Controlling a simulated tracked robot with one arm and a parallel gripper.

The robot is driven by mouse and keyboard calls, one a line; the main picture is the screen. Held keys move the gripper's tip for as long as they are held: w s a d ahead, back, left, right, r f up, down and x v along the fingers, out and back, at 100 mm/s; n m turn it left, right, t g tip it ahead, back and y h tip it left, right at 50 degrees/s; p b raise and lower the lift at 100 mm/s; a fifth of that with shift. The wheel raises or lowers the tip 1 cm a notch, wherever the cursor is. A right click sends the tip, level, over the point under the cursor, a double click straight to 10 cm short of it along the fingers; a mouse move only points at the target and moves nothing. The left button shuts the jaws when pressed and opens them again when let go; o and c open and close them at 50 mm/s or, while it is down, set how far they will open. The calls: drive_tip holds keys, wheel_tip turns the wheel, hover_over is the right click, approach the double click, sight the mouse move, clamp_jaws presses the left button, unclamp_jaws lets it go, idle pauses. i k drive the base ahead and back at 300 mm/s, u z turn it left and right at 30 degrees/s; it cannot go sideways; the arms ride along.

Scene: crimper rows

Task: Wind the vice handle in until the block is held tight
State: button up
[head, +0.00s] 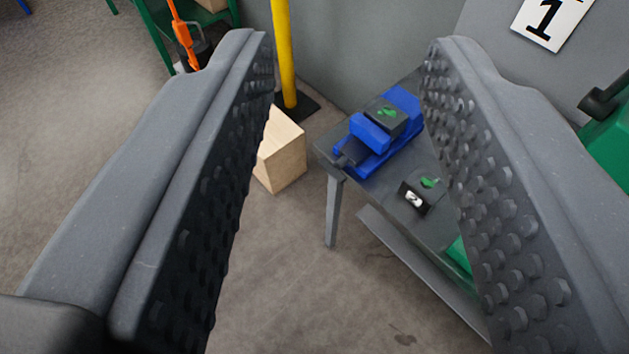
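A blue vice (368,134) stands on a grey metal table (385,187), right of centre. A dark block (384,117) with a green mark on top sits between its blue jaws. I cannot tell whether the jaws touch it. A dark part (352,153) sticks out at the vice's near-left end; I cannot make out a handle clearly there. My gripper (347,45) is open and empty. Its two studded fingers frame the view left and right, with the vice and table beyond and below them. The right finger hides part of the table.
A dark piece with a white number 2 label (414,199) lies nearer on the table. A wooden box (281,152) and a yellow post (284,50) stand left of the table. A grey wall with a number 1 sign (548,20) is behind. Floor at left is open.

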sight(333, 169)
drive_tip(key=u, duration=0.55)
drive_tip(key=k, duration=1.2)
drive_tip(key=z, duration=0.85)
drive_tip(key=i, duration=1.05)
drive_tip(key=u, duration=0.05)
